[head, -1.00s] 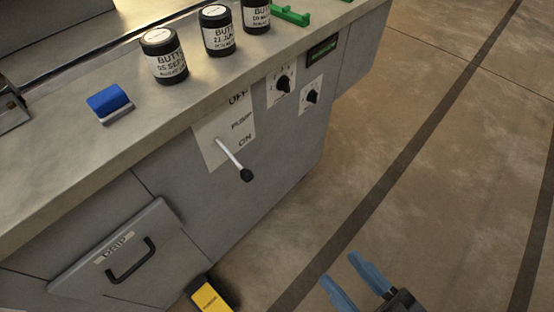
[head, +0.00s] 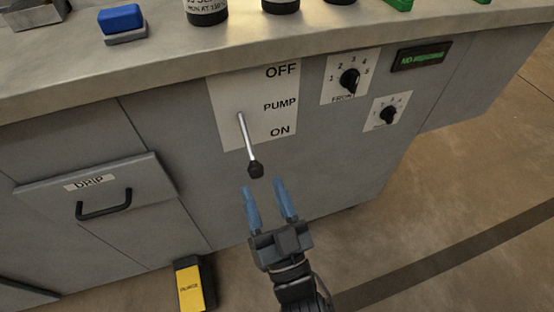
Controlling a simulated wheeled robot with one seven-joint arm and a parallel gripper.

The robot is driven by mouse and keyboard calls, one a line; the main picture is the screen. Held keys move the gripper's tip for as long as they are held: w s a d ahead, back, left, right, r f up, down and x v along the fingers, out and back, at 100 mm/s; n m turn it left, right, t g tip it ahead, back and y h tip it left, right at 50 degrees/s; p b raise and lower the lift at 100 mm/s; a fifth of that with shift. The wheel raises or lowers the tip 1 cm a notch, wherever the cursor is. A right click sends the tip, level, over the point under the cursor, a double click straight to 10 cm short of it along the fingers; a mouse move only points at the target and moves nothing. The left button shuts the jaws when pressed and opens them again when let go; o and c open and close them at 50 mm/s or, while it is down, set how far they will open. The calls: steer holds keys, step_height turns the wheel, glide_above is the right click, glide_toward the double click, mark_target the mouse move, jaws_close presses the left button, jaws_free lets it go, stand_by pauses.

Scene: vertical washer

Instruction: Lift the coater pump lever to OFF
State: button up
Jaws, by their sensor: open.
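The pump lever (head: 247,139) is a pale metal rod with a black knob (head: 256,169) at its lower end. It slopes down from a white plate (head: 227,106) marked OFF at the top, PUMP in the middle and ON at the bottom. The knob hangs at or just below the ON mark's level. My gripper (head: 266,188) has blue fingers and is open and empty. In the picture its fingertips are just below the knob, pointing up; I cannot tell the gap in depth.
Two black dials (head: 349,80) on white plates and a green display (head: 420,56) are right of the lever. A DRIP drawer (head: 100,195) with a black handle juts at left. A yellow-and-black box (head: 190,285) stands below. Bottles and a blue block (head: 120,18) are on the counter.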

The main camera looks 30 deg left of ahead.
mark_target(256, 167)
steer(key=x, duration=0.7)
steer(key=shift+w+a+r+b, duration=0.1)
steer(key=shift+w+b, duration=0.05)
steer(key=shift+b, duration=0.2)
steer(key=shift+c, duration=0.2)
jaws_close()
